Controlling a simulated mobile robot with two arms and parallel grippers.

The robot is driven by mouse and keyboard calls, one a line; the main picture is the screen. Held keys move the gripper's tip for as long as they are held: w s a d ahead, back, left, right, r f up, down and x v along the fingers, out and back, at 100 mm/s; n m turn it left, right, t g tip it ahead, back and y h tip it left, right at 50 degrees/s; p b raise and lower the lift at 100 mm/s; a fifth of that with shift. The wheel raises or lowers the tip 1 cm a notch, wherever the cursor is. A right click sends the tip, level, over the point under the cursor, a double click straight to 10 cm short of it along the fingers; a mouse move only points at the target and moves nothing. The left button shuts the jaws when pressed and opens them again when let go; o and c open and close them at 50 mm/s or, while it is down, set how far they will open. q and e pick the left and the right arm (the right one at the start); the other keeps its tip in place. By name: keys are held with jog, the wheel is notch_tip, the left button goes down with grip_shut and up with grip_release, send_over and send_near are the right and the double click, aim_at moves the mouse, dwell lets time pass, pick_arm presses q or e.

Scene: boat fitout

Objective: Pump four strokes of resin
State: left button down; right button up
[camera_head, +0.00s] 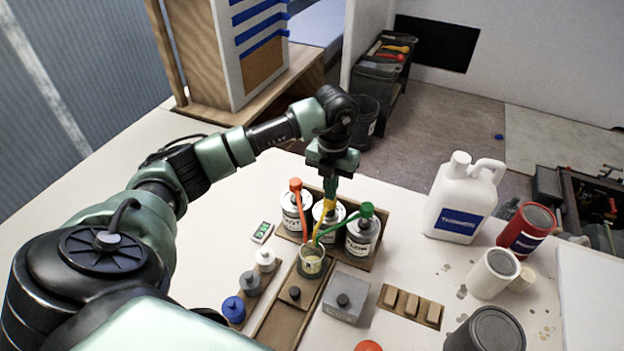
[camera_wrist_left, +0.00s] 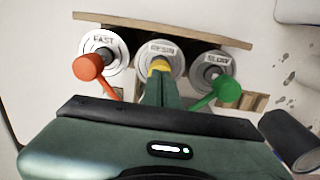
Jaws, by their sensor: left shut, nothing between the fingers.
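Three pump cans stand in a wooden rack (camera_wrist_left: 225,40). The resin can (camera_head: 328,222) is in the middle with a yellow pump (camera_head: 328,206). The fast can (camera_head: 294,212) has a red pump head and the slow can (camera_head: 362,236) a green one. Their spouts lead toward a clear cup (camera_head: 311,262) with some pale content. My left gripper (camera_head: 331,190) is shut and empty, pointing down directly over the yellow pump head. In the wrist view its fingers (camera_wrist_left: 158,88) hide most of that head; I cannot tell if they touch it. My right gripper is not in view.
A grey block (camera_head: 346,296) with a knob and a wooden holder (camera_head: 410,306) stand in front of the cans. Small capped bottles (camera_head: 250,284) stand left of the cup. A white jug (camera_head: 462,200) and a red can (camera_head: 526,228) stand to the right.

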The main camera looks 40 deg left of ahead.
pick_arm(q)
jog(key=shift+s+f, duration=0.1)
jog(key=shift+f, duration=0.4)
jog(key=shift+r, duration=0.15)
jog(key=shift+r+p, duration=1.25)
jog(key=shift+r, duration=0.8)
jog(key=shift+f, duration=0.1)
